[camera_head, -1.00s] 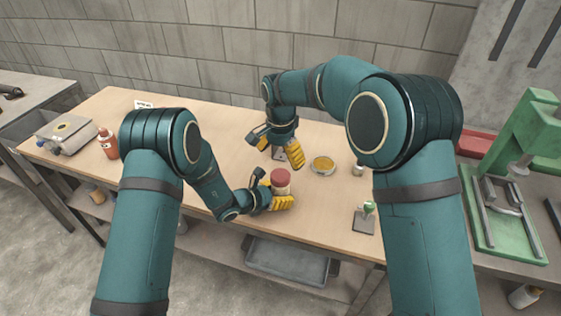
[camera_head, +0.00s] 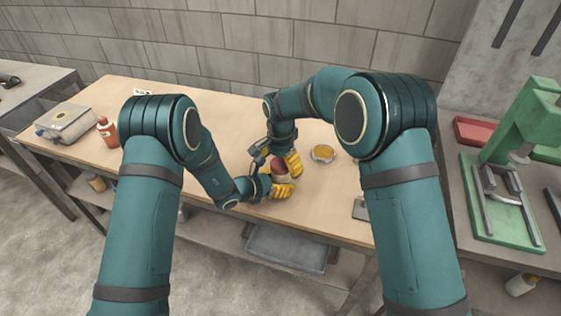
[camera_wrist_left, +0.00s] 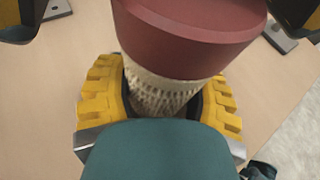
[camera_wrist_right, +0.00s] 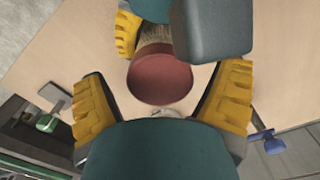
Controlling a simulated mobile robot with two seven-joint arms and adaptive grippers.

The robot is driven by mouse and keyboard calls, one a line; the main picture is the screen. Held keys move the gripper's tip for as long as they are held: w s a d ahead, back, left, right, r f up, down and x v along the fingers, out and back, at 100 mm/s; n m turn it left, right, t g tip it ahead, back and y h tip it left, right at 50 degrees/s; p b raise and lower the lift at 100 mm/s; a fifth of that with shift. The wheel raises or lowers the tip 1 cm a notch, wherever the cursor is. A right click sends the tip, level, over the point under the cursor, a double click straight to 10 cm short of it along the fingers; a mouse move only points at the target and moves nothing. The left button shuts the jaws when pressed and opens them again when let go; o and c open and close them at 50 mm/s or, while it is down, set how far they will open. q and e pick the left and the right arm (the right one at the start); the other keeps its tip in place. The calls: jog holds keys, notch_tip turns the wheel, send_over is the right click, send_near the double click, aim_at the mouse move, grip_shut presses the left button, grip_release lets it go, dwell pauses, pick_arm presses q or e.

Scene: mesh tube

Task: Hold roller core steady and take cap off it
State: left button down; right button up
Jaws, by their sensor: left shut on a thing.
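The roller core (camera_wrist_left: 155,92) is a pale, mesh-covered cylinder with a dark red cap (camera_wrist_left: 195,38) on its upper end. My left gripper (camera_head: 279,189) is shut around the core below the cap and holds it tilted above the table. In the left wrist view its yellow fingers sit on both sides of the core. The cap also shows in the head view (camera_head: 280,167) and in the right wrist view (camera_wrist_right: 160,79). My right gripper (camera_wrist_right: 160,105) is open, its fingers spread wide on either side of the cap, apart from it. The core's lower end is hidden.
On the wooden table (camera_head: 225,113) stand a round dish with yellow contents (camera_head: 323,153), a red bottle (camera_head: 108,132) and a grey box (camera_head: 66,121). A small stand (camera_head: 361,207) is at the right edge. A green press (camera_head: 500,200) stands on the right bench.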

jog(key=c, duration=1.3)
jog(key=shift+n, duration=1.7)
jog(key=o, duration=1.3)
jog(key=shift+r, duration=0.1)
jog(key=shift+r, duration=2.25)
jog(key=shift+r+n, duration=0.6)
jog(key=shift+r, duration=0.95)
jog(key=shift+f, duration=3.9)
